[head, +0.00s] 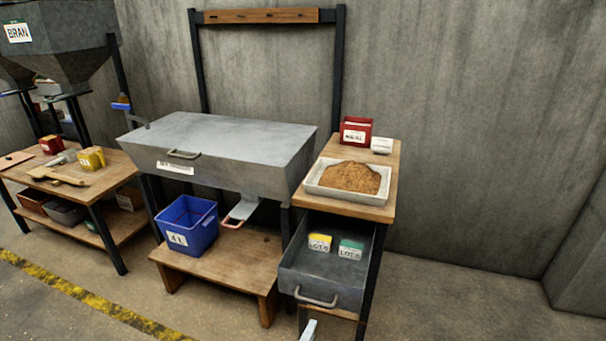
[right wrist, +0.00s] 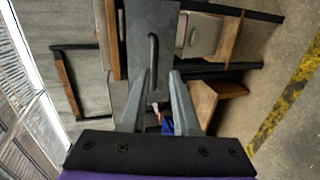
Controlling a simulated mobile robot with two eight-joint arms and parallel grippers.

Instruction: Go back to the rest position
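My right gripper (head: 308,330) shows only as a pale tip at the bottom edge of the head view, just below the open drawer. In the right wrist view my right gripper (right wrist: 160,76) has its two fingers apart with nothing held between them. The handle (right wrist: 153,48) of the drawer appears beyond the fingertips. The grey drawer (head: 318,282) is pulled out and holds a yellow-topped LOT box (head: 319,243) and a green-topped LOT box (head: 350,250). My left gripper is not in view.
A tray (head: 314,190) of brown grain sits on the wooden top above the drawer, with a red box (head: 356,131) behind it. A grey lidded steamer chest (head: 215,135) stands left, above a blue bin (head: 187,224). The floor at right is clear.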

